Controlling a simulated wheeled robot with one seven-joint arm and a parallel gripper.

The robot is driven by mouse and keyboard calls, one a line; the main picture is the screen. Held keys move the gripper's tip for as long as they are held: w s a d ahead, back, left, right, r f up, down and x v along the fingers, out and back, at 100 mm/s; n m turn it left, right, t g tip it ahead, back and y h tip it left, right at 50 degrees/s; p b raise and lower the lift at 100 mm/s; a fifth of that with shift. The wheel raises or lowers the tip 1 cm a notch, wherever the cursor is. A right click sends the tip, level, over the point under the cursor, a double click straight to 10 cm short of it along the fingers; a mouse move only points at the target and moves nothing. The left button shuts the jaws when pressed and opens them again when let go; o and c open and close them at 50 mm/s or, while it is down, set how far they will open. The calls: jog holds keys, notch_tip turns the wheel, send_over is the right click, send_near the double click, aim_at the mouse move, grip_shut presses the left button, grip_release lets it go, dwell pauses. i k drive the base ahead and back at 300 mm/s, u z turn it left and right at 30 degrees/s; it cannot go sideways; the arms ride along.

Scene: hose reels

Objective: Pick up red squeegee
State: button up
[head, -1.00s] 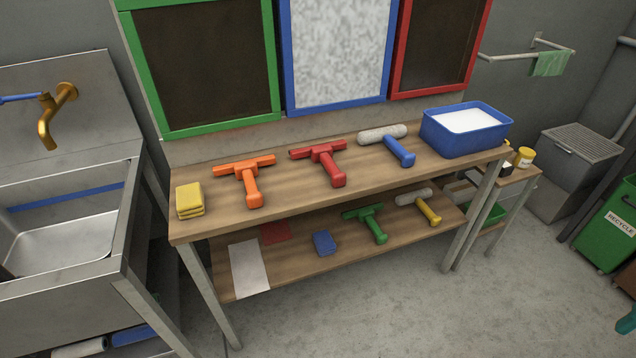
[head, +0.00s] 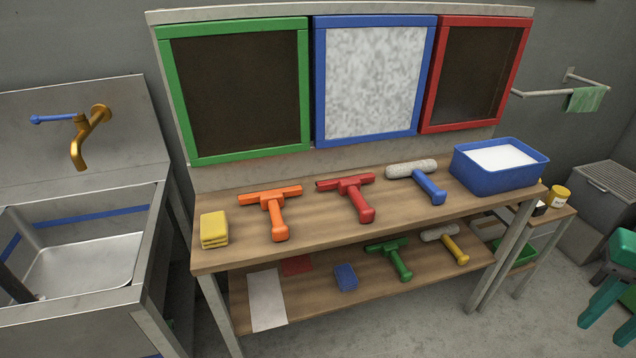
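The red squeegee (head: 350,194) lies on the upper wooden shelf of the bench, its head toward the wall and its handle toward the front edge. It lies between an orange squeegee (head: 274,210) on its left and a blue-handled roller (head: 425,180) on its right. Nothing covers it. My gripper (head: 603,328), teal green, is at the lower right edge, partly cut off. Its two fingers point down and stand apart, with nothing seen between them. It is well to the right of the squeegee and not touching it.
A yellow sponge stack (head: 214,229) and a blue tub (head: 498,167) stand at the shelf's two ends. The lower shelf (head: 320,300) holds a green squeegee (head: 393,258), a yellow-handled roller (head: 446,242) and a blue sponge (head: 346,277). A sink (head: 85,265) is at left. Framed panels hang behind.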

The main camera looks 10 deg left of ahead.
aim_at(350, 186)
jog(key=i, duration=1.2)
jog(key=z, duration=0.3)
